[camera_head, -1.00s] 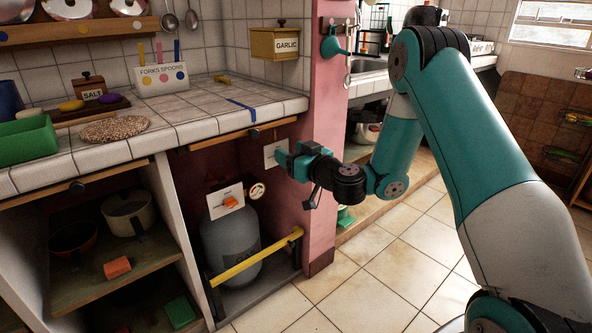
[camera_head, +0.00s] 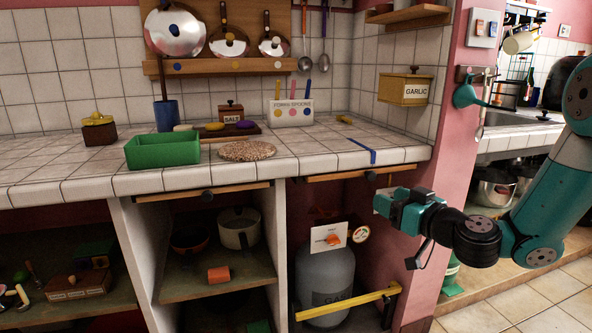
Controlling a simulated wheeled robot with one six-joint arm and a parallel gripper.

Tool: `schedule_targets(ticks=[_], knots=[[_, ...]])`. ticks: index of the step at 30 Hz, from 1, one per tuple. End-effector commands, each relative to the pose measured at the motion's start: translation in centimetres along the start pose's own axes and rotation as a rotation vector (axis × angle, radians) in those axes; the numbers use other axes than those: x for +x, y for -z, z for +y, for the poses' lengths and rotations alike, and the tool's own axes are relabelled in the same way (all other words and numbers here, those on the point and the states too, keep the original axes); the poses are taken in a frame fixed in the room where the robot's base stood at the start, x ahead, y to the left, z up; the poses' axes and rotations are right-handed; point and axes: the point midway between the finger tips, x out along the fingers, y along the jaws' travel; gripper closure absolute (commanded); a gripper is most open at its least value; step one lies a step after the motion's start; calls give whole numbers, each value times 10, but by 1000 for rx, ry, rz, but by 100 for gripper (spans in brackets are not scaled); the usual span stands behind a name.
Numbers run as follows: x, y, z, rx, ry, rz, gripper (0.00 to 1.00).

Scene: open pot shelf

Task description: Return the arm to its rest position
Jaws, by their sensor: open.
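My gripper (camera_head: 393,207) is at the right of the head view, at the end of my teal arm, pointing left. It is open and nothing shows between its jaws. It hangs below the counter's edge, in front of the pink wall end and to the right of the grey gas bottle (camera_head: 325,278). From this angle I cannot tell how far it is from the wall. My arm reaches in from the right edge, bent at its joints.
The open shelf below holds pots (camera_head: 239,232). A yellow bar (camera_head: 350,301) crosses before the gas bottle. Floor is free at the lower right (camera_head: 535,300).

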Motion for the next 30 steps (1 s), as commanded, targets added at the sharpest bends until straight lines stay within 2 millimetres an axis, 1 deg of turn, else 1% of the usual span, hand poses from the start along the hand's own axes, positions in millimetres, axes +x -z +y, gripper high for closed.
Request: schedule_targets(ticks=[1,2,3,5,6,8,9,10,12,15,19,23,24,29,30], knots=[[0,15,-37,-3,117,-30,43],[-2,20,-60,1,192,-64,43],[-8,26,-91,6,292,-125,43],[-25,29,-135,16,425,-244,43],[-40,28,-159,22,494,-335,43],[-66,26,-189,28,568,-481,43],[-84,23,-204,33,596,-581,43],[-98,22,-212,36,608,-652,43],[-129,17,-225,43,606,-805,43],[-168,13,-233,53,564,-988,43],[-215,10,-234,70,465,-1181,43],[-259,9,-229,94,331,-1338,43],[-257,29,-228,101,333,-1337,43],[-257,66,-229,102,337,-1336,43],[-257,76,-229,102,337,-1336,43]])
